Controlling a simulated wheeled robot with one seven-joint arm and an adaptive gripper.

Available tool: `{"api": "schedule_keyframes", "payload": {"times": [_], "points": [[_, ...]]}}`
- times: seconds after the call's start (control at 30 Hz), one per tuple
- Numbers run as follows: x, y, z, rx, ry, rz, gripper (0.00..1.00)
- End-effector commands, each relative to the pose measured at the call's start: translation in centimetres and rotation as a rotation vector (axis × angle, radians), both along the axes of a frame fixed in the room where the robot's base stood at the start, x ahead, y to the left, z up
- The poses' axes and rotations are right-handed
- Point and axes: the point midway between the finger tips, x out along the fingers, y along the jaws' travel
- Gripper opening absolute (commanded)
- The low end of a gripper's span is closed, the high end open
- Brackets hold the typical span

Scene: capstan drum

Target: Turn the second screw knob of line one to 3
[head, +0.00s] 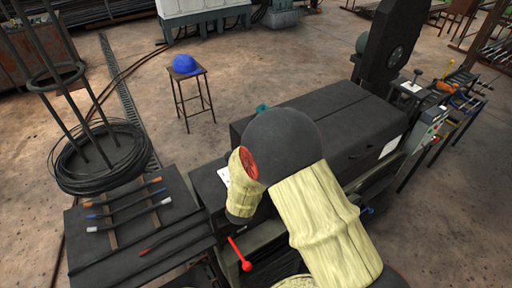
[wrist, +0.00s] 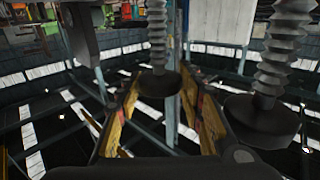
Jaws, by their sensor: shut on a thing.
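In the wrist view, a dark round screw knob (wrist: 158,84) on a ribbed shaft sits between the two fingers of my gripper (wrist: 166,95). The fingers have yellowish, worn-looking sides and are shut on this knob. A second, similar dark knob (wrist: 262,120) on a ribbed shaft is to the right, outside the fingers. I cannot read any number or mark on either knob, nor tell which line they belong to. In the head view, my arm with its pale yellow sleeves covers part of the dark machine (head: 335,118), and my gripper and the knobs are hidden.
A red-handled lever (head: 240,254) stands at the machine's front. A dark bench (head: 95,255) with several colour-handled rods is at the left, below a wire coil (head: 98,158). A stool (head: 192,95) holds a blue helmet (head: 186,64). Floor around the stool is clear.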

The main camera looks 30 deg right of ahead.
Motion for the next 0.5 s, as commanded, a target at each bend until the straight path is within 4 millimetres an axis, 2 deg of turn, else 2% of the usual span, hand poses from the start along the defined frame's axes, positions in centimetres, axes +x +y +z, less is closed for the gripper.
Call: {"api": "schedule_keyframes", "payload": {"times": [0.5], "points": [[0.11, -0.01, 0.17, 0.000, -0.004, -0.042, 0.12]]}}
